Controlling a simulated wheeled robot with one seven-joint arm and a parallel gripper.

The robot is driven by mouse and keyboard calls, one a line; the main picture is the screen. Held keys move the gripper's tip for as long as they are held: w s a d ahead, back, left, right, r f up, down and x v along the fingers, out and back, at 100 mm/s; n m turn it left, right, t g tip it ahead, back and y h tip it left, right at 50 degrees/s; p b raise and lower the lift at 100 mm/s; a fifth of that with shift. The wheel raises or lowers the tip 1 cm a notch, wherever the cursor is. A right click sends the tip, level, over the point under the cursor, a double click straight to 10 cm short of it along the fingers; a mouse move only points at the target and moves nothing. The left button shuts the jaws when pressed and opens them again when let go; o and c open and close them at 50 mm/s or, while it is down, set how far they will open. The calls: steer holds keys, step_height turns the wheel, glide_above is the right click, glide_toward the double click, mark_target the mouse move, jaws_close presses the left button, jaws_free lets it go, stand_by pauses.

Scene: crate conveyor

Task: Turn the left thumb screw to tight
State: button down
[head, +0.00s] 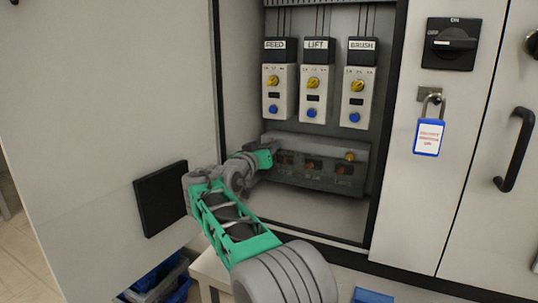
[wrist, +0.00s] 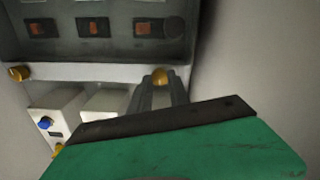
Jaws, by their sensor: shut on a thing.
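The left thumb screw (wrist: 160,76) is a small brass knob on the ledge of a dark see-through cover. My gripper (wrist: 160,84) is shut on it, with a grey finger on each side. In the head view my gripper (head: 264,157) is at the upper left corner of the cover (head: 318,179) and hides this screw. The right thumb screw (head: 350,156) shows at the cover's upper right; it also shows at the left of the wrist view (wrist: 19,73). How tight either screw is, I cannot tell.
Several orange-red switches (head: 313,165) sit behind the cover. Above are the FEED (head: 277,92), LIFT (head: 313,94) and BRUSH (head: 357,97) units with yellow and blue knobs. The cabinet side wall is close left of my gripper. A padlock with a blue tag (head: 428,137) hangs at right.

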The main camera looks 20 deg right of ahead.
steer(key=shift+m, duration=0.3)
steer(key=c, duration=1.2)
jaws_free()
steer(key=shift+c, duration=0.2)
steer(key=v, duration=0.7)
steer(key=shift+s+a, duration=0.3)
